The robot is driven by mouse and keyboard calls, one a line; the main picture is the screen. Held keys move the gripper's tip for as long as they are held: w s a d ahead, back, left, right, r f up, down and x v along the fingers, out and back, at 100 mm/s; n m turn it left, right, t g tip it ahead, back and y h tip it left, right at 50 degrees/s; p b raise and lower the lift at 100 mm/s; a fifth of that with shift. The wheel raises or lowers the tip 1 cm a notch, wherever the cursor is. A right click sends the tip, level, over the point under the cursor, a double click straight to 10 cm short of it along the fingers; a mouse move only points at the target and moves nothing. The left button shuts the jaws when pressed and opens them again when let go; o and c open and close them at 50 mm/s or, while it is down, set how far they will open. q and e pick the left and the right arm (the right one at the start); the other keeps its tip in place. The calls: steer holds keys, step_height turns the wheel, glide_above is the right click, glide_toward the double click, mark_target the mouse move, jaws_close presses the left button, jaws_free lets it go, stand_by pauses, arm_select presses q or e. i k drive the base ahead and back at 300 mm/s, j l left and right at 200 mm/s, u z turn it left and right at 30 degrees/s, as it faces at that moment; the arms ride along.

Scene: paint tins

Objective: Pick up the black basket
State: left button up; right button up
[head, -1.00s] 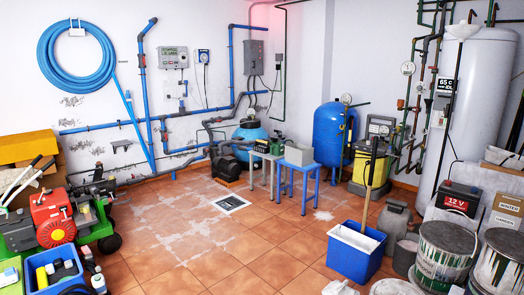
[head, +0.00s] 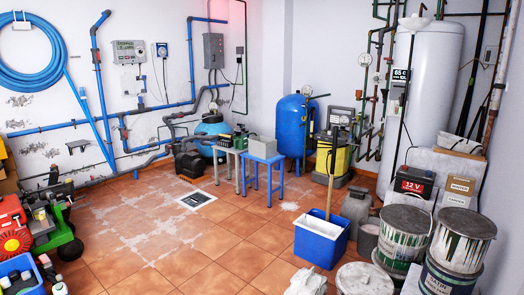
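I do not make out a black basket anywhere in the head view. The containers I see are a blue bin (head: 318,247) with a long-handled tool standing in it, and a blue crate (head: 22,272) of bottles at the lower left, cut off by the picture edge. Neither of my grippers shows in the head view.
Paint tins (head: 461,238) stand at the lower right, with a white-topped tin (head: 366,280) in front. A blue-legged stool (head: 262,175) and a blue tank (head: 293,130) stand at the back. A red and green machine (head: 32,228) is at the left. The middle tile floor (head: 170,232) is clear.

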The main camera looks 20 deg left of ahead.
mark_target(224, 142)
steer(key=i+j+u, duration=0.65)
steer(key=i, duration=0.35)
steer(key=i+j+u, duration=0.35)
steer(key=i, duration=0.25)
steer(key=i+u, duration=0.3)
steer(key=i, duration=1.4)
steer(key=i+j, duration=0.1)
steer(key=i, duration=2.15)
steer(key=i+j+z, duration=0.1)
steer(key=i+z, duration=0.35)
steer(key=i+j+z, duration=0.3)
steer(key=i+z, duration=0.15)
steer(key=i+j+z, duration=0.85)
steer(key=j, duration=0.15)
steer(key=i+j+z, duration=0.2)
steer(key=j+z, duration=0.25)
steer(key=j, duration=0.15)
